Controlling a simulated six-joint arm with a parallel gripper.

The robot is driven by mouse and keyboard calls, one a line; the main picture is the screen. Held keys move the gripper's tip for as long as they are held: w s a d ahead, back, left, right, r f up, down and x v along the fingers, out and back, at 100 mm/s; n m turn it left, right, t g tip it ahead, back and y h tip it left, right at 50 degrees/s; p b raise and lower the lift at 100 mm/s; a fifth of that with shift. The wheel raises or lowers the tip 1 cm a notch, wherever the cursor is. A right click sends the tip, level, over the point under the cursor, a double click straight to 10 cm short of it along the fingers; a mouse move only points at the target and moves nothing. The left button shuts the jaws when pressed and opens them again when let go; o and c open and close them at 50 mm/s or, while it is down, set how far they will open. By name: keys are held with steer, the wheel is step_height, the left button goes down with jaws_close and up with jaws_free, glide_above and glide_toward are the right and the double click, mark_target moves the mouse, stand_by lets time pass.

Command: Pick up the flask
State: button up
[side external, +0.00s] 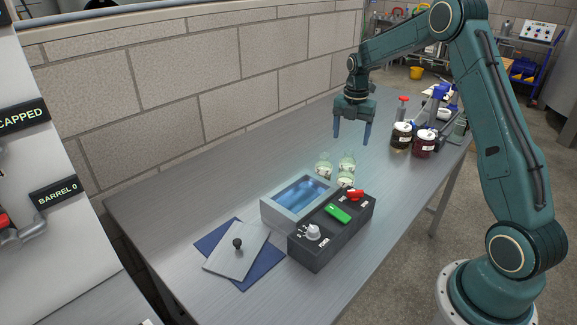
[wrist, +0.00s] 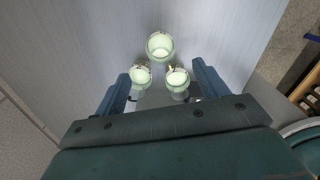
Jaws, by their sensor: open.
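Pale green, clear glass flasks stand close together on the grey metal bench. In the side view I make out a left flask (side external: 324,165) and a right flask (side external: 347,168). The wrist view shows three round glass mouths: one far flask (wrist: 160,46) and two nearer ones, left (wrist: 140,76) and right (wrist: 177,78). I cannot tell which one the task means. My gripper (side external: 351,139) is open and empty above them, fingers pointing down. In the wrist view the two nearer flasks appear between its blue fingers (wrist: 160,72); in the side view the fingertips are clear of the glass.
An open basin with blue liquid (side external: 302,192) and a dark control box (side external: 333,228) stand in front of the flasks. A knobbed lid (side external: 235,255) lies on a blue mat. Dark jars (side external: 401,140) stand to the right. A block wall (side external: 190,90) runs behind the bench.

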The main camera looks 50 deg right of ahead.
mark_target(348, 158)
steer(key=shift+f, duration=2.1)
steer(key=shift+f, duration=2.6)
steer(key=c, duration=1.2)
steer(key=shift+o, duration=0.2)
steer(key=shift+r, duration=0.15)
step_height(348, 158, up, 20)
